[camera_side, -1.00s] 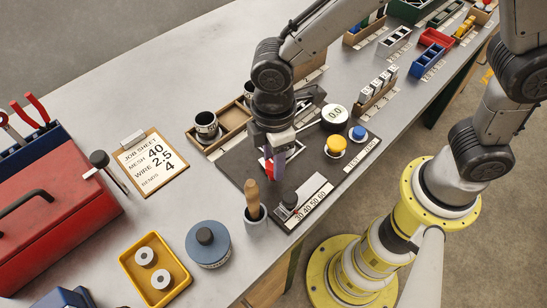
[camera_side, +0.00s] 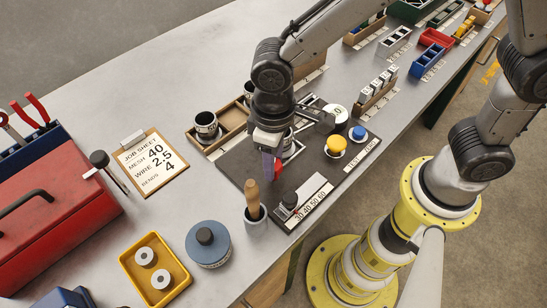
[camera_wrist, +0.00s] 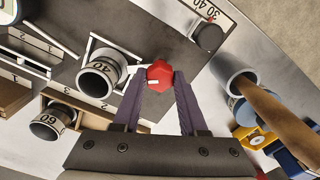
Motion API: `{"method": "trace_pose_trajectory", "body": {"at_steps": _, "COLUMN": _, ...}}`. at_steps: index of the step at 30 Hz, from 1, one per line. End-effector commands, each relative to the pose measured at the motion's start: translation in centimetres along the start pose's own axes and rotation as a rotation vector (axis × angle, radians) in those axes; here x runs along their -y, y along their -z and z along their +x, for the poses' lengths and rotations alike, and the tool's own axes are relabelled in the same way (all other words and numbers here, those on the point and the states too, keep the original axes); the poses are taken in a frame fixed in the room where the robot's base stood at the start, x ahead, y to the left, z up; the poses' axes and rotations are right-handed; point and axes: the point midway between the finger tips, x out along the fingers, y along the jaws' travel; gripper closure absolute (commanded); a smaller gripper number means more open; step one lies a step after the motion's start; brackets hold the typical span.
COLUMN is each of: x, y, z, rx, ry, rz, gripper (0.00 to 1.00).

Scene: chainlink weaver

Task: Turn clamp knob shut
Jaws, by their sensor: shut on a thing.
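The red clamp knob (camera_wrist: 160,76) is a faceted cap on the dark machine plate. In the wrist view it sits between the tips of my gripper (camera_wrist: 159,84), whose two purple-grey fingers close on it from both sides. In the side view my gripper (camera_side: 269,172) points down at the plate and hides most of the knob; only a little red (camera_side: 278,168) shows. Beside the knob in the wrist view, a cup marked 40 (camera_wrist: 100,73) lies on the plate within a white frame. What lies under the knob is hidden.
A wooden-handled tool (camera_side: 252,196) stands in a holder near my gripper. A black selector knob (camera_side: 289,200) sits by a scale strip. Yellow (camera_side: 336,146) and blue (camera_side: 358,132) buttons are to the right. A wooden tray (camera_side: 222,128) with cups is behind.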

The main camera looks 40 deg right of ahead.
Motion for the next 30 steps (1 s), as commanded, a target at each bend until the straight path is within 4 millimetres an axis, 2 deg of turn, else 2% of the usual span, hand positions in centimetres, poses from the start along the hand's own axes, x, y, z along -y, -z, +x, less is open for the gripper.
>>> {"method": "trace_pose_trajectory", "body": {"at_steps": 20, "x": 0.01, "y": 0.02, "z": -0.15, "rx": -0.001, "ry": 0.001, "rz": 0.061, "gripper": 1.00}}
{"method": "trace_pose_trajectory", "body": {"at_steps": 21, "x": 0.01, "y": 0.02, "z": -0.16, "rx": -0.001, "ry": 0.001, "rz": 0.061, "gripper": 0.53}}
{"method": "trace_pose_trajectory", "body": {"at_steps": 25, "x": 0.00, "y": 0.02, "z": -0.12, "rx": -0.001, "ry": 0.001, "rz": 0.060, "gripper": 0.29}}
{"method": "trace_pose_trajectory", "body": {"at_steps": 30, "x": 0.00, "y": 0.01, "z": -0.06, "rx": -0.001, "ry": 0.000, "rz": 0.059, "gripper": 0.28}}
